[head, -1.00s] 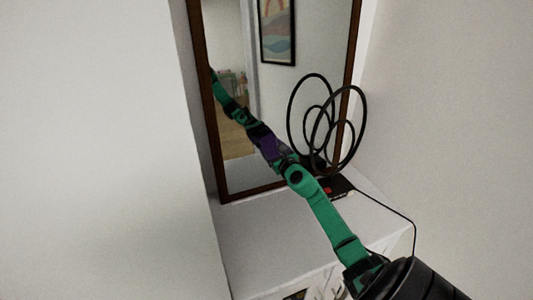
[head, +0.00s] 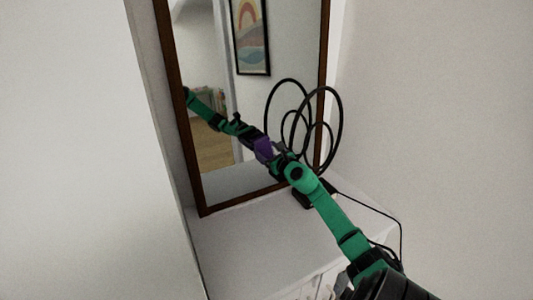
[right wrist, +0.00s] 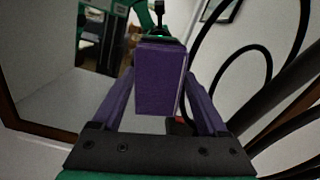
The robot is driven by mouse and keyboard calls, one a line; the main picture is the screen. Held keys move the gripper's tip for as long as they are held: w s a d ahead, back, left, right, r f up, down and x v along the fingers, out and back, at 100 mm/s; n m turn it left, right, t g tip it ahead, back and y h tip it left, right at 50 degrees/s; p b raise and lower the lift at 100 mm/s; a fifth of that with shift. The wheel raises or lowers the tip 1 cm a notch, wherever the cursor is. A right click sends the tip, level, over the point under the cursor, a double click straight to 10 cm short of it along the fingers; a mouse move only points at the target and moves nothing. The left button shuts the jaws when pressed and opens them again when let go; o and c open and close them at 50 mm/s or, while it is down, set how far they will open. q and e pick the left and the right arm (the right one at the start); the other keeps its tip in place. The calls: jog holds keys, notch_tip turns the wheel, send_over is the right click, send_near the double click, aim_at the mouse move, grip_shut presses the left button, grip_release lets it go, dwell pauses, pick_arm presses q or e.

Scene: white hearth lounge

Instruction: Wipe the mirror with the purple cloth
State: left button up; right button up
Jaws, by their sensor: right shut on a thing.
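The mirror (head: 292,45) has a dark brown wooden frame and stands upright at the back; it also fills the left of the right wrist view (right wrist: 50,85). My right gripper (head: 270,153) is in front of its lower part, shut on the purple cloth (head: 263,148). In the right wrist view the cloth (right wrist: 160,78) is a folded purple block between the two fingers of the gripper (right wrist: 160,95). The cloth is at or very near the glass; I cannot tell if it touches. The mirror reflects my green arm. My left gripper is not in view.
A black looped ornament (head: 340,125) stands close right of my right gripper, in front of the mirror, with a dark base and cable. A white cabinet top (head: 250,235) lies below. White walls stand close on the left and right.

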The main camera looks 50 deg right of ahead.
jog(key=a+p, duration=0.1)
jog(key=a, duration=0.1)
jog(key=w+a+p, duration=0.1)
jog(key=p, duration=0.1)
jog(key=shift+w+a, duration=0.15)
jog(key=shift+a, duration=0.2)
jog(key=a+p, duration=0.1)
jog(key=w+a+p, duration=0.1)
jog(key=a, duration=0.1)
jog(key=shift+r+p, duration=0.15)
jog(key=shift+p, duration=0.2)
jog(key=shift+w+a, duration=0.2)
jog(key=shift+a, duration=0.15)
jog(key=shift+w+a+p, duration=0.15)
jog(key=shift+a+p, duration=0.35)
jog(key=shift+p, duration=0.1)
jog(key=shift+w+a+p, duration=0.3)
jog(key=shift+a+p, duration=0.3)
jog(key=shift+a, duration=0.35)
jog(key=shift+w+a, duration=0.2)
jog(key=shift+a, duration=0.25)
jog(key=p, duration=0.3)
send_near(232, 154)
